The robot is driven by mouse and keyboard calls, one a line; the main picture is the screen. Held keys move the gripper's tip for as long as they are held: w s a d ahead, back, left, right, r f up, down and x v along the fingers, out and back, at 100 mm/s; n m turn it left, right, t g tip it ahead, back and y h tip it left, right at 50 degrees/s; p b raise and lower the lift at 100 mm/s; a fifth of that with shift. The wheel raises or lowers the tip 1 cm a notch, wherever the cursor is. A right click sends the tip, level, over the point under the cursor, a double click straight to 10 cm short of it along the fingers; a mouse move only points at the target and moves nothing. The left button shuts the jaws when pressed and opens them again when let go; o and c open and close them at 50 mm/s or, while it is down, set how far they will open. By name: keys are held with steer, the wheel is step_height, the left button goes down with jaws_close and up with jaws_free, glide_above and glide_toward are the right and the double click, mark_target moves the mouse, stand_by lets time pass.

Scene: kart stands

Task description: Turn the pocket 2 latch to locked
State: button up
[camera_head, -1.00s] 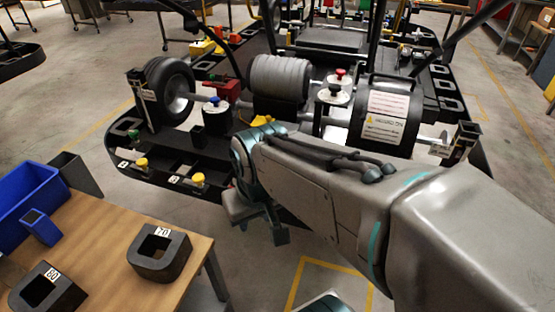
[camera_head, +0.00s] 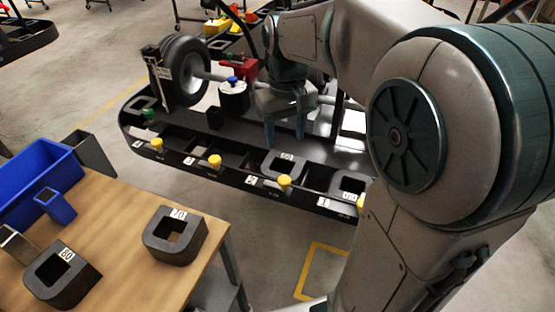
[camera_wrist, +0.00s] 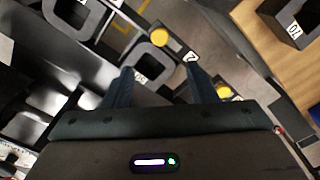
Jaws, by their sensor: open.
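The pocket 2 latch is a yellow knob (camera_head: 285,182) on the front rail of the kart stand, right of the white label 2 (camera_head: 250,180). In the wrist view the knob (camera_wrist: 160,37) lies ahead of the fingertips, near the label 2 (camera_wrist: 192,57). I cannot tell its turned position. My gripper (camera_head: 285,130) points down above the tray, behind the knob and apart from it. Its fingers (camera_wrist: 160,74) are open with nothing held. A dark block (camera_head: 285,163) with a white number label sits in the pocket behind the knob, beneath my gripper.
Other yellow knobs (camera_head: 215,161) line the same rail. A wheel (camera_head: 183,70) and a blue-topped part (camera_head: 233,92) stand on the tray to the left. A wooden table (camera_head: 115,235) with dark blocks (camera_head: 175,235) and a blue bin (camera_head: 38,182) is at lower left. Floor in between is clear.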

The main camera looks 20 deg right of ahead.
mark_target(284, 179)
step_height(284, 179, down, 14)
steer(key=shift+r+b, duration=0.15)
steer(key=shift+b, duration=0.25)
steer(key=c, duration=1)
